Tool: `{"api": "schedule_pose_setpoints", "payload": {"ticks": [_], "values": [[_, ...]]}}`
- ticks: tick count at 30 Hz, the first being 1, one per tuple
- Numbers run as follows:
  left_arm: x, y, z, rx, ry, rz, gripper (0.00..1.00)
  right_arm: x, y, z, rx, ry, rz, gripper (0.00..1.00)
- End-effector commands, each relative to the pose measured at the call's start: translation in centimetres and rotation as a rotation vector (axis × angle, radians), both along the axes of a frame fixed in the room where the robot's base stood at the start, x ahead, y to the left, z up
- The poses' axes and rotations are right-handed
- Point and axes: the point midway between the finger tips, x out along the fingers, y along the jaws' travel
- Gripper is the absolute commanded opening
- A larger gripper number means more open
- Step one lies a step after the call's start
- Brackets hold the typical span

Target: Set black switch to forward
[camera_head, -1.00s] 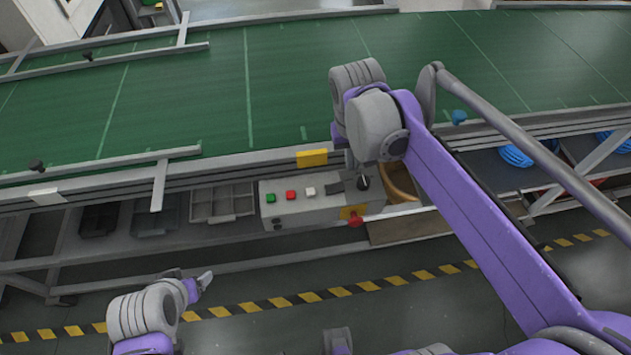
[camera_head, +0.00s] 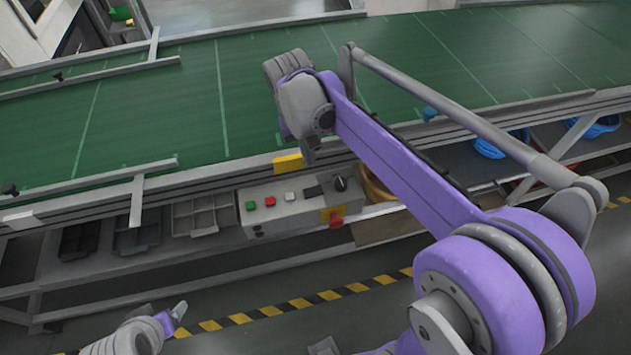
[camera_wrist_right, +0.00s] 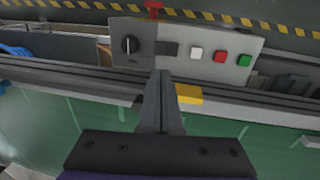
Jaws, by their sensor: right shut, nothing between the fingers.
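The black switch (camera_head: 340,184) is a round knob on the right end of a grey control box (camera_head: 290,222) below the conveyor's front edge. In the right wrist view the knob (camera_wrist_right: 129,44) shows a pale upright mark. My right gripper (camera_head: 311,156) is up and left of the knob, by the conveyor edge. In the right wrist view its shut, empty fingers (camera_wrist_right: 160,76) point toward the box, apart from the knob and to its right. My left gripper (camera_head: 180,309) is low at the left, away from the box; its jaws are too small to read.
The box also carries a green button (camera_head: 250,205), a red button (camera_head: 270,201), a white button (camera_head: 290,196) and a red knob (camera_head: 336,222) on its front. A yellow block (camera_head: 288,163) sits on the conveyor edge (camera_head: 227,175) above. Grey trays (camera_head: 203,216) stand left of the box.

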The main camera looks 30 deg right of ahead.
Motion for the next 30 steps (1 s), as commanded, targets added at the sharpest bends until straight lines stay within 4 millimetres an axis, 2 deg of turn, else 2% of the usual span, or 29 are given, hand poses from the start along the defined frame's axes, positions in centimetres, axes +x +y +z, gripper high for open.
{"api": "schedule_pose_setpoints", "payload": {"ticks": [9,15,21,30], "values": [[-0.2,0.0,-0.6,0.000,0.004,0.000,0.76,-0.2,-1.0,-6.9,0.000,0.001,-0.001,0.00],[-0.2,0.0,-0.7,0.000,0.005,0.000,0.76,-0.3,-1.4,-10.0,0.000,0.000,0.000,0.00],[-0.2,0.0,-0.7,0.000,0.005,0.000,0.76,-0.4,-1.5,-11.3,0.000,0.000,0.000,0.00],[-0.2,0.0,-0.7,0.000,0.005,0.000,0.76,-0.4,-1.6,-11.4,0.000,0.000,0.000,0.00]]}}
